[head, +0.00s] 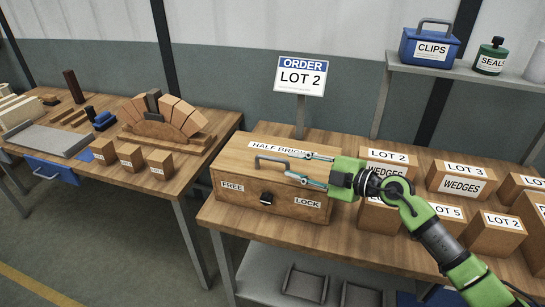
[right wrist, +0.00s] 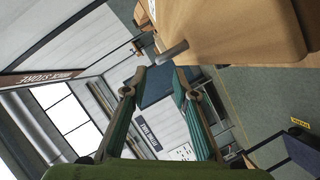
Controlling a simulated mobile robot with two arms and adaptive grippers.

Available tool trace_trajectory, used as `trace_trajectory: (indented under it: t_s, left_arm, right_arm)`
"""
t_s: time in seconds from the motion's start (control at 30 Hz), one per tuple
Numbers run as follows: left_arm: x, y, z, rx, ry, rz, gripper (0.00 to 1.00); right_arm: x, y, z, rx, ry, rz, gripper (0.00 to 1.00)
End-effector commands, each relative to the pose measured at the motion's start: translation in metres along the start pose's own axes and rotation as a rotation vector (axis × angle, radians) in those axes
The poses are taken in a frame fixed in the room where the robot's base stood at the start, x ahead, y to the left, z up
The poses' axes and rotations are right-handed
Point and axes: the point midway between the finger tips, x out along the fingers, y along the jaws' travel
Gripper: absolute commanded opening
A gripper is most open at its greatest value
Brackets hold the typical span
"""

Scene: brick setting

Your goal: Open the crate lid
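The wooden crate (head: 240,207) stands on the right-hand table with its lid (head: 237,150) closed. The lid carries a "HALF BRICKS" label, partly hidden by my gripper, and a grey bar handle (head: 270,160). A dark latch (head: 266,198) sits on the crate's front between the FREE and LOCK labels. My right gripper (head: 297,166) is open, its fingers pointing left at the right end of the handle. In the right wrist view the fingers (right wrist: 157,82) are spread and empty, with the handle (right wrist: 172,52) just beyond the tips. Contact cannot be told. My left gripper is out of view.
Labelled boxes, such as the LOT 3 wedges box (head: 462,182), crowd the table right of the crate. An order sign (head: 300,77) reading LOT 2 stands behind it. The left table (head: 190,165) holds a brick arch (head: 165,115) and blocks. A gap separates the tables.

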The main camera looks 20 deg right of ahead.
Motion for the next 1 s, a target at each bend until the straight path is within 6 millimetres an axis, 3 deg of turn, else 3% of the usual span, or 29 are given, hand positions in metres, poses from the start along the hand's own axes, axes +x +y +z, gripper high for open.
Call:
trace_trajectory:
  t_s: [0.2, 0.4, 0.83, 0.93, 1.0]
  left_arm:
    - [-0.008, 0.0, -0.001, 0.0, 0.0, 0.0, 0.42]
    - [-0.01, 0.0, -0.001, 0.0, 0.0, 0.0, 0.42]
    - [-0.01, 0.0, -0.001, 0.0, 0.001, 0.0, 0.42]
    - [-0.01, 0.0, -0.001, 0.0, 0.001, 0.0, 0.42]
    - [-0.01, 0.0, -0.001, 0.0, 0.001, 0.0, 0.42]
  right_arm:
    - [0.047, 0.002, -0.002, 0.003, 0.003, 0.003, 0.26]
    - [0.075, 0.001, -0.001, 0.001, 0.002, 0.003, 0.26]
    - [0.084, 0.0, -0.001, 0.0, 0.001, 0.001, 0.26]
    - [0.084, 0.0, -0.001, 0.0, 0.001, 0.001, 0.03]
    - [0.084, 0.0, -0.001, 0.0, 0.001, 0.001, 0.0]
